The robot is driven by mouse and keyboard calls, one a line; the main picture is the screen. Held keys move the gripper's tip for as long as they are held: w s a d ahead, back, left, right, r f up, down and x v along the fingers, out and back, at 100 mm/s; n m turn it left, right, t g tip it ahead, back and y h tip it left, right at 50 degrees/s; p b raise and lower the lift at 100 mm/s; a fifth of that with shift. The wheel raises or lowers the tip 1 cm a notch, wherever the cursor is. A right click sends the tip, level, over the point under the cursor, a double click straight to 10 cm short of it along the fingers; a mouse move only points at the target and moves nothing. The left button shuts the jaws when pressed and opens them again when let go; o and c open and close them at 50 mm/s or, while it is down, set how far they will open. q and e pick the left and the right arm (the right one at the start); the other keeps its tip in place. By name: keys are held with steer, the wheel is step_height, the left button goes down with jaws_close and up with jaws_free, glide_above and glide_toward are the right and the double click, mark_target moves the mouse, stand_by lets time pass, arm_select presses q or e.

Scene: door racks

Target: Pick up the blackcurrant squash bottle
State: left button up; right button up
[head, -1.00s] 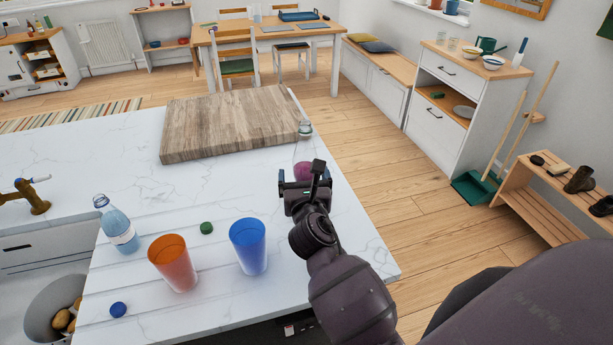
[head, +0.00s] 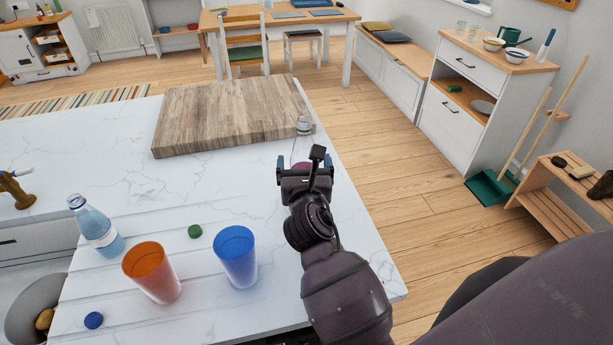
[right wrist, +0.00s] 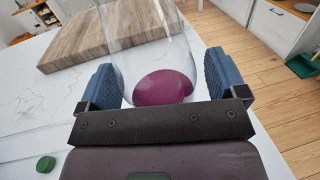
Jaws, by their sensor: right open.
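The blackcurrant squash bottle stands near the counter's right edge, by the cutting board. In the head view its clear neck (head: 304,126) shows beyond my right gripper (head: 305,168), which hides most of its body. In the right wrist view the clear bottle with purple squash (right wrist: 165,86) is between the two blue finger pads of my right gripper (right wrist: 166,78). The jaws are open, with a visible gap to the bottle at the right pad; the left pad is close to the glass. My left gripper is not in view.
A wooden cutting board (head: 225,110) lies just behind and left of the bottle. A blue cup (head: 236,258), an orange cup (head: 152,273), a water bottle (head: 97,228), a green cap (head: 195,231) and a blue cap (head: 93,320) are on the counter to the left.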

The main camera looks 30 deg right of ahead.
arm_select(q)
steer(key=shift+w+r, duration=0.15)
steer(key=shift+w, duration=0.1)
arm_select(e)
steer(key=shift+c, duration=0.2)
steer(key=c, duration=1.2)
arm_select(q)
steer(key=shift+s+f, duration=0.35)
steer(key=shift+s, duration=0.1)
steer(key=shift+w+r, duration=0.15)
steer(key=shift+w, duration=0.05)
arm_select(e)
steer(key=shift+r, duration=0.2)
